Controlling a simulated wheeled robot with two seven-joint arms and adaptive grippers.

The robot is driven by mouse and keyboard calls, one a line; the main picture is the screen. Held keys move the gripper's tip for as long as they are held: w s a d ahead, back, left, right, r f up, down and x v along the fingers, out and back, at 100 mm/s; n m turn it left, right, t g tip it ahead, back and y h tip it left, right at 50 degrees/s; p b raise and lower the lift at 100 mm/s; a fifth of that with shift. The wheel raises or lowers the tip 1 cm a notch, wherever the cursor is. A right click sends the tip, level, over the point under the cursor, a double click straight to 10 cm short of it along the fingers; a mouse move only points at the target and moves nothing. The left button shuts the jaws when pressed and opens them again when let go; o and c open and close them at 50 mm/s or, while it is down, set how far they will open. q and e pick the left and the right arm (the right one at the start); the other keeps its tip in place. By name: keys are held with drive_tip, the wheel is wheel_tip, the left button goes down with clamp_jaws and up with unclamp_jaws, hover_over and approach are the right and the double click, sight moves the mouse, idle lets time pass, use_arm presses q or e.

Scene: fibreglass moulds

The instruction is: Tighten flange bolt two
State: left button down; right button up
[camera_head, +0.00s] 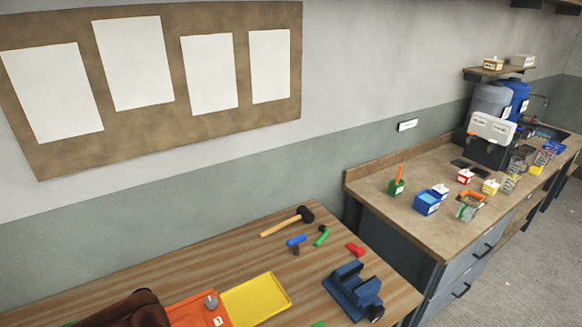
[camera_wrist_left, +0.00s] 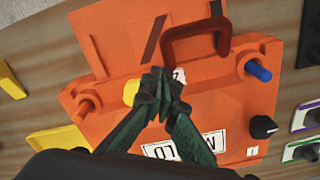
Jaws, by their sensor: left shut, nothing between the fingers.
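In the left wrist view an orange mould (camera_wrist_left: 222,113) with a flange fills the middle, bearing a white plate with lettering. My left gripper (camera_wrist_left: 160,82) is shut and empty, its dark green fingers meeting over the mould. A yellow round part (camera_wrist_left: 131,93) and a small white label (camera_wrist_left: 179,74) sit right behind the fingertips, partly hidden; I cannot tell if the fingers touch them. A black knob (camera_wrist_left: 263,127) sits beside a label marked 1. The head view shows part of the orange mould (camera_head: 190,316).
A dark red C-shaped handle (camera_wrist_left: 195,27) rises above the mould. In the head view a yellow tray (camera_head: 257,298), a blue vise (camera_head: 352,290), a mallet (camera_head: 287,221) and small tools lie on the wooden bench.

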use_arm(q)
wheel_tip(320, 180, up, 6)
drive_tip(key=p, duration=0.1)
drive_tip(key=shift+p, duration=0.3)
drive_tip(key=shift+s, duration=0.1)
